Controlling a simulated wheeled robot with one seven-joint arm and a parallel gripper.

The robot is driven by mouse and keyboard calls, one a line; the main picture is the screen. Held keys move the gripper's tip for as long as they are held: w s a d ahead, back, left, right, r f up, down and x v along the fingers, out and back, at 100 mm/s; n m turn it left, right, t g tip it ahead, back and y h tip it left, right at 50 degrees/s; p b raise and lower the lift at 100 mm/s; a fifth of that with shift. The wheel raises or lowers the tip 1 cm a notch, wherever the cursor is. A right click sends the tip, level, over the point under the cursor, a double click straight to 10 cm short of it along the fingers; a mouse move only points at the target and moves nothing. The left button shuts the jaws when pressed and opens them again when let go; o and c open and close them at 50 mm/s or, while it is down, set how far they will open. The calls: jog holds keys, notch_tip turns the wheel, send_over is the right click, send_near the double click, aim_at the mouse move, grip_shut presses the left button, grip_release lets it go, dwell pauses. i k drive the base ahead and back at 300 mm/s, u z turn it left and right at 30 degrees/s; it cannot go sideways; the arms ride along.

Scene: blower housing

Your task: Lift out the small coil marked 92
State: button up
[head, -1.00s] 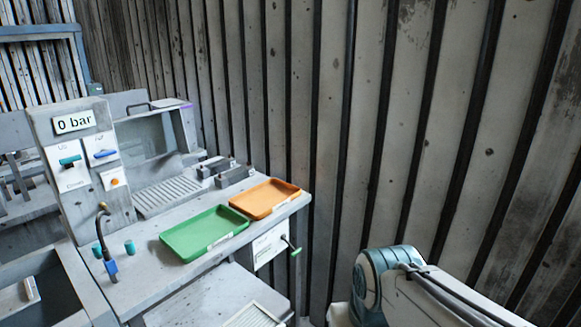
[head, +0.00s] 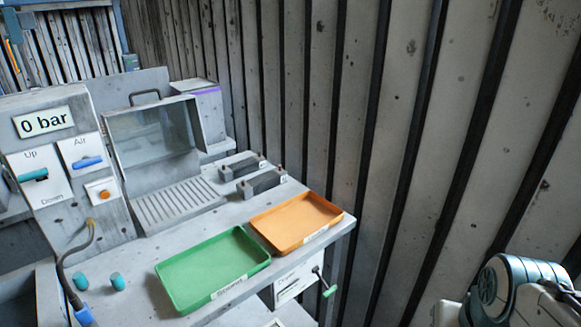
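No coil with a readable 92 shows in the head view. Two small grey blocks with upright posts stand on the bench behind the orange tray: a rear one (head: 242,165) and a front one (head: 262,182). Each has a small pale label at its right end, too small to read. I cannot tell whether either is the coil. Part of my arm shows at the bottom right. My gripper is out of view.
A green tray (head: 212,268) and an orange tray (head: 296,220) lie empty on the bench. A panel (head: 60,160) reads 0 bar, with Up/Down and Air controls. A clear-fronted box (head: 155,135) stands behind a slatted grille (head: 178,203). A ribbed wall (head: 420,130) closes the right side.

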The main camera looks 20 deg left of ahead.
aim_at(248, 189)
jog(key=u, duration=0.45)
jog(key=i, duration=0.9)
jog(key=u, duration=1.25)
jog(key=i, duration=0.25)
jog(key=u, duration=0.15)
